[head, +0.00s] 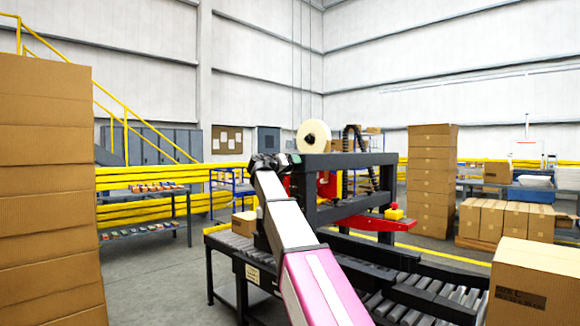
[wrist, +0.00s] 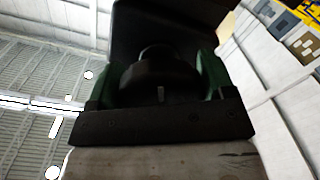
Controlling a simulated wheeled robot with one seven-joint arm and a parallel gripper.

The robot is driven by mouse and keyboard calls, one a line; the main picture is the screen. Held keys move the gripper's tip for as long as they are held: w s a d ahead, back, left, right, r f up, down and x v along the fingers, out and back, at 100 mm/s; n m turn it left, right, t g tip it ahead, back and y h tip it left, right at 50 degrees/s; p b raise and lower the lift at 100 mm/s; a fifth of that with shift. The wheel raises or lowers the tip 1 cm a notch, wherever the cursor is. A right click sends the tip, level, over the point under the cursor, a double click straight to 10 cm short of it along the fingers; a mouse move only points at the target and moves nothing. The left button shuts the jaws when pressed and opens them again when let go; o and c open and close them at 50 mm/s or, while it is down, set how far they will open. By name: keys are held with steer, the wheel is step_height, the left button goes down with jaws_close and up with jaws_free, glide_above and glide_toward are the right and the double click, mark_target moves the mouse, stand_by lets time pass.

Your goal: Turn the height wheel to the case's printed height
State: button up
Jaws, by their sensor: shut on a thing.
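My gripper (head: 286,160) is at the left end of the machine's dark upper frame in the head view, small and partly hidden by my arm. In the wrist view its two green-sided fingers (wrist: 160,84) are on either side of a dark rounded thing. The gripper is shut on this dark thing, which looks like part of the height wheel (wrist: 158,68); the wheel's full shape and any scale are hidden. A carton (head: 530,285) at the lower right bears a dark printed patch (head: 520,298), too small to read. A smaller carton (head: 243,223) sits on the conveyor at left.
The machine's dark frame (head: 345,160) stands over a roller conveyor (head: 415,298). A tall carton stack (head: 45,190) fills the left edge. Grey floor (head: 150,270) lies open between stack and conveyor.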

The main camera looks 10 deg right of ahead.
steer(key=m, duration=0.4)
steer(key=shift+f+m, duration=0.15)
steer(key=shift+m, duration=0.15)
steer(key=shift+w+m, duration=0.1)
steer(key=shift+m, duration=1.7)
steer(key=o, duration=0.9)
steer(key=shift+a, duration=0.1)
steer(key=shift+a, duration=0.1)
steer(key=v, duration=1)
steer(key=shift+s+a, duration=0.2)
steer(key=shift+a, duration=0.05)
steer(key=shift+f, duration=0.1)
